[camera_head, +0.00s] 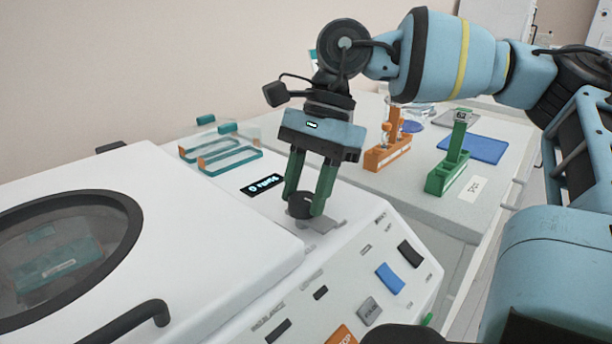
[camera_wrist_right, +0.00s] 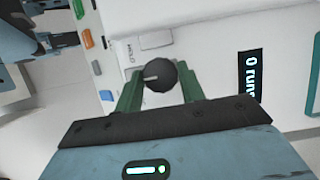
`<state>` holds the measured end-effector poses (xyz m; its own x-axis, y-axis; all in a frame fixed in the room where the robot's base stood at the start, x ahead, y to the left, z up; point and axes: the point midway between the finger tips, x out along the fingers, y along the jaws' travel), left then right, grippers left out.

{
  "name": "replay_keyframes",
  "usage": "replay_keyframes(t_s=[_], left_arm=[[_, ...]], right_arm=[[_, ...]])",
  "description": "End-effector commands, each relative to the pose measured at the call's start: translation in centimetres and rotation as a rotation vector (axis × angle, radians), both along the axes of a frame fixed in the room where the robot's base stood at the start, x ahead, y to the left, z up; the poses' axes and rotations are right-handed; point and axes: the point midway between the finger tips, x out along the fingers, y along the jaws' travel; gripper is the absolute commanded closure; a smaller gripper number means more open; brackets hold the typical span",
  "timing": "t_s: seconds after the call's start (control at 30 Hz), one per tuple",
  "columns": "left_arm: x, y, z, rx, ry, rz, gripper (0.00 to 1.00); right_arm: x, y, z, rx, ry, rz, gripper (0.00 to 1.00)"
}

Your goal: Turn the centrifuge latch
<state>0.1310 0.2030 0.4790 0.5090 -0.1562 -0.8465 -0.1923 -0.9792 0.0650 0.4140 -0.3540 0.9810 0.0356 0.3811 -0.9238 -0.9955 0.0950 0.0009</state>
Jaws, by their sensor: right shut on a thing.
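The centrifuge (camera_head: 240,238) is a white machine filling the lower left of the head view, its lid down with a dark-rimmed round window. The latch is a dark round knob (camera_head: 299,204) on the top panel, right of the lid. In the right wrist view the knob (camera_wrist_right: 160,76) shows a pale line mark pointing left. My right gripper (camera_head: 308,206) points down over the panel, its green fingers shut on the knob from both sides. The fingers also show in the right wrist view (camera_wrist_right: 161,90). My left gripper is not in view.
A small display (camera_head: 262,186) sits behind the knob. Coloured buttons, including a blue one (camera_head: 390,278), line the sloped front. An orange rack (camera_head: 387,153), a green rack (camera_head: 448,175) and a blue mat (camera_head: 474,149) stand on the bench behind. A black lid handle (camera_head: 130,322) is at lower left.

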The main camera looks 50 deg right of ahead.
Motion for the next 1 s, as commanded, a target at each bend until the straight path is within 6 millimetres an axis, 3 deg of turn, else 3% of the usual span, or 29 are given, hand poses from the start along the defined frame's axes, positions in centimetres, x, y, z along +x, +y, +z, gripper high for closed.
replay_keyframes(t_s=[0.17,0.2,0.33,0.67,1.0], left_arm=[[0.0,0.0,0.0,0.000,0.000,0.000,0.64],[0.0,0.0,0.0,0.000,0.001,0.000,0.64],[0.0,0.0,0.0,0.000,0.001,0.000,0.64],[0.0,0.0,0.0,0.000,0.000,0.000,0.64],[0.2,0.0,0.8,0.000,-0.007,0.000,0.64]], right_arm=[[0.0,0.0,0.1,-0.001,-0.004,0.002,0.84],[0.0,0.0,0.1,-0.001,-0.004,0.002,0.56],[0.0,0.0,0.1,0.000,-0.003,0.001,0.39],[0.0,-0.1,0.3,0.000,-0.002,-0.001,0.39],[-0.1,-1.9,4.8,-0.002,-0.005,-0.002,0.39]])
